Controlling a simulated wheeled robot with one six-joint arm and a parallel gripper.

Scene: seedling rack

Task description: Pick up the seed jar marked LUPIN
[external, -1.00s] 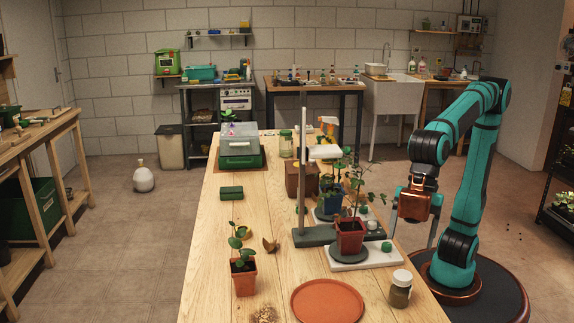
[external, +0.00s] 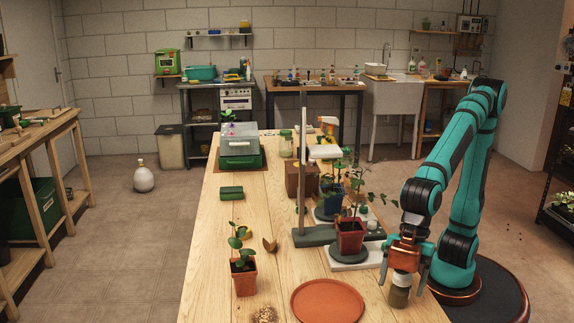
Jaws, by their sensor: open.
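A small jar with a pale lid (external: 399,292) stands at the right edge of the wooden bench; its marking is too small to read. My gripper (external: 401,282) is open and points down over this jar, with one finger on each side of it. I cannot tell whether the fingers touch it. A second jar, with a green lid (external: 286,144), stands at the far end of the bench; its marking cannot be read either.
An orange saucer (external: 327,301) lies left of the near jar. A red pot with a seedling (external: 350,238) and a stand with a grey base (external: 314,237) are behind it. An orange pot (external: 244,279) stands farther left.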

